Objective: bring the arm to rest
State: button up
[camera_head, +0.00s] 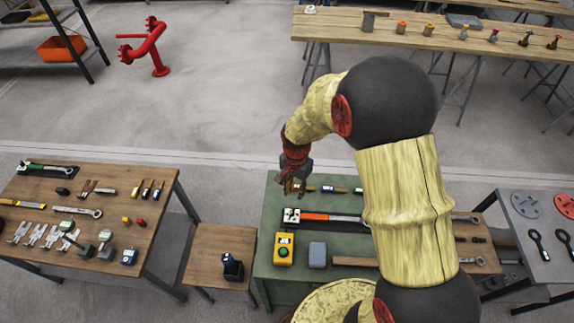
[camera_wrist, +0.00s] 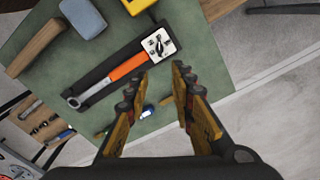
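My arm, with yellow wood-like links and dark joints, reaches over the green table (camera_head: 262,235) in the head view. My gripper (camera_head: 293,188) hangs above the table's far left edge, pointing down. In the wrist view my gripper (camera_wrist: 163,82) has its two fingers apart with nothing between them. An orange-handled ratchet tool (camera_wrist: 128,67) lies on a dark tray on the green table, beyond the fingertips. It also shows in the head view (camera_head: 315,216). My arm hides part of the table.
A yellow box with a green button (camera_head: 284,249), a grey block (camera_head: 318,254) and a hammer stand on the green table. A wooden stool (camera_head: 215,245) and tool-covered wooden table (camera_head: 150,225) stand at left. A grey table (camera_head: 545,270) is at right.

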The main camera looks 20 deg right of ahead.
jog(key=s+r+n+t+b, duration=0.2)
jog(key=s+r+n, duration=0.3)
jog(key=s+r, duration=0.5)
jog(key=s+a+r+n+t+b, duration=0.1)
jog(key=s+r+n+t+b, duration=0.2)
jog(key=s+r, duration=0.7)
notch_tip(320, 180, up, 4)
jog(key=n+b, duration=0.1)
jog(key=n, duration=0.1)
jog(key=shift+s+r+n+t, duration=0.15)
jog(key=shift+r+n+t, duration=0.1)
jog(key=shift+n+t, duration=0.05)
